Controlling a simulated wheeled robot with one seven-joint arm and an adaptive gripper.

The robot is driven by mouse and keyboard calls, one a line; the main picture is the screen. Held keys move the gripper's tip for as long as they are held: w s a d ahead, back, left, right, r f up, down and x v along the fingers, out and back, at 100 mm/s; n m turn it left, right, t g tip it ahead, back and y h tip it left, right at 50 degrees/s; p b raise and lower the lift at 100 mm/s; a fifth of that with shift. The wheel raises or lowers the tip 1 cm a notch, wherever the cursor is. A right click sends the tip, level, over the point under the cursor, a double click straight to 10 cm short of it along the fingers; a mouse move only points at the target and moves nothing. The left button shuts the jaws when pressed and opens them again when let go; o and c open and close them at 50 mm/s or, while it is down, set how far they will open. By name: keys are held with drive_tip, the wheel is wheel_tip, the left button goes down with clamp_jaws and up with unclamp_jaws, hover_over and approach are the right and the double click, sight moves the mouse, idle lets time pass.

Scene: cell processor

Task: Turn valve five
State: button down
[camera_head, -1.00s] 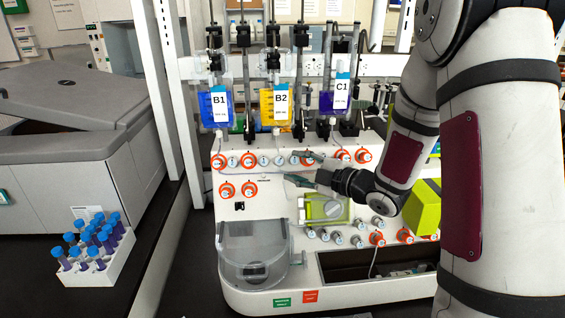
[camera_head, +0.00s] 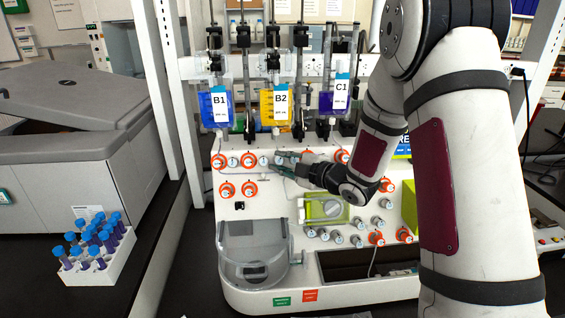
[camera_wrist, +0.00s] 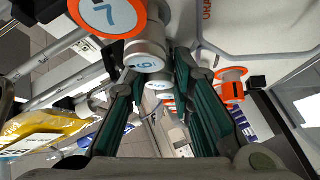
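The row of numbered valves runs across the white cell processor (camera_head: 240,187) below the hanging bags. In the wrist view, the orange-ringed valve 7 (camera_wrist: 107,14) is nearest, and the white valve 6 (camera_wrist: 146,58) is just behind it. A further white knob (camera_wrist: 160,85) shows beyond valve 6 between the fingers; its number is not legible, so I cannot confirm it is valve five. In the head view, my gripper (camera_head: 284,162) is at the upper row and covers its middle valves. Its fingers (camera_wrist: 163,100) are apart, with nothing visibly clamped between them.
Bags B1 (camera_head: 216,108), B2 (camera_head: 274,106) and C1 (camera_head: 340,100) hang just above the valve row. A second, lower group of valves (camera_head: 337,237) sits below my wrist. A rack of blue-capped tubes (camera_head: 97,262) stands at the left.

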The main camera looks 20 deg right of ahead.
drive_tip(key=shift+r+n+g, duration=0.1)
drive_tip(key=shift+n+g, duration=0.2)
drive_tip(key=shift+n, duration=0.1)
drive_tip(key=shift+n+p, duration=0.3)
drive_tip(key=c, duration=1.4)
unclamp_jaws()
drive_tip(key=v, duration=1.2)
drive_tip(key=shift+w+d+r, duration=0.1)
drive_tip(key=shift+r, duration=0.1)
